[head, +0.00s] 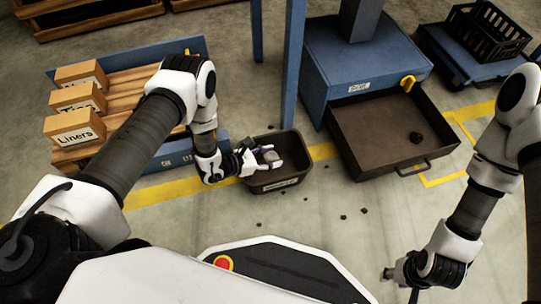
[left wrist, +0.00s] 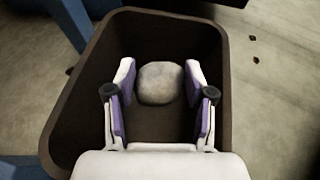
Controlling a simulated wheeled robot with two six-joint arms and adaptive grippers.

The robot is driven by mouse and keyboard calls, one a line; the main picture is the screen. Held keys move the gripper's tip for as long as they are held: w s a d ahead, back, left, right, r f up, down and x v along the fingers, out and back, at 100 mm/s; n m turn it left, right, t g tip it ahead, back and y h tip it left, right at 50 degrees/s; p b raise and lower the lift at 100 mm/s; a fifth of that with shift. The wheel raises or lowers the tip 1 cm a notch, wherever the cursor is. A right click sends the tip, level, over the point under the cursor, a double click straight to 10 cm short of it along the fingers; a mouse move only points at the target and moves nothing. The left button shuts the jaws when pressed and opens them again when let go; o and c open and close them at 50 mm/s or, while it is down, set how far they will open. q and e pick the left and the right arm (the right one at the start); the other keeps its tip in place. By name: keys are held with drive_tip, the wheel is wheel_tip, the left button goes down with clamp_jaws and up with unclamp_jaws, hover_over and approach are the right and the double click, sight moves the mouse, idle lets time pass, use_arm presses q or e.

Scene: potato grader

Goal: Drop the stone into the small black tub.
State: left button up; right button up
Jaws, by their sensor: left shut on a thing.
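The small black tub (head: 276,181) stands on the floor, with a pale label on its front side; its rim also shows in the left wrist view (left wrist: 62,118). My left gripper (head: 265,158) is over the tub. It is shut on a grey, rounded stone (left wrist: 160,83), which sits between the fingertips inside the tub's outline as seen from above. The stone also shows in the head view (head: 271,157). The height of the stone above the tub's bottom is hard to tell. My right gripper (head: 400,284) hangs low at the lower right, away from the tub; its fingers are too small to read.
A blue machine with an open dark drawer (head: 372,157) stands right of the tub, a dark lump (head: 416,137) in it. Boxes labelled Liners (head: 75,131) sit on a pallet at left. A blue post (head: 293,70) rises behind the tub. Small dark clods dot the floor.

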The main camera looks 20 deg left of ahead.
use_arm(q)
drive_tip(key=o, duration=1.4)
drive_tip(key=v, duration=1.2)
